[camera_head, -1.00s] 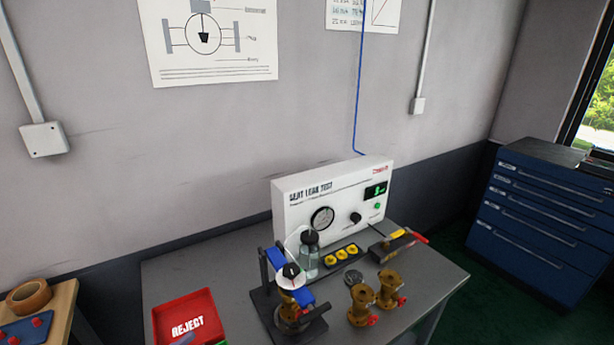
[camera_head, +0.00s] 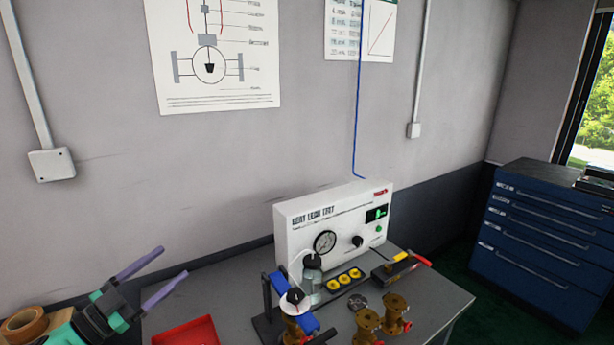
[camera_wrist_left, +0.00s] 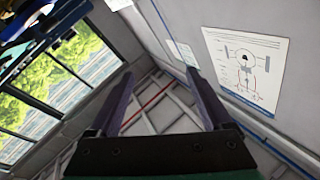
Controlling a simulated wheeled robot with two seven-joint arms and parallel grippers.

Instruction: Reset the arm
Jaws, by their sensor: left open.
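My left gripper (camera_head: 152,278) reaches in from the lower left of the head view, with purple fingers spread apart and nothing between them. It is raised in front of the wall, left of the seat leak test box (camera_head: 330,226). In the left wrist view its fingers (camera_wrist_left: 160,98) stand apart, with wall, ceiling and window beyond. My right gripper is in neither view.
The grey table (camera_head: 240,275) carries a red tray (camera_head: 187,333), a blue-clamped fixture (camera_head: 282,290), brass valves (camera_head: 367,322) and a red-handled tool (camera_head: 400,268). A tape roll (camera_head: 25,324) lies at far left. A blue drawer cabinet (camera_head: 545,250) stands right.

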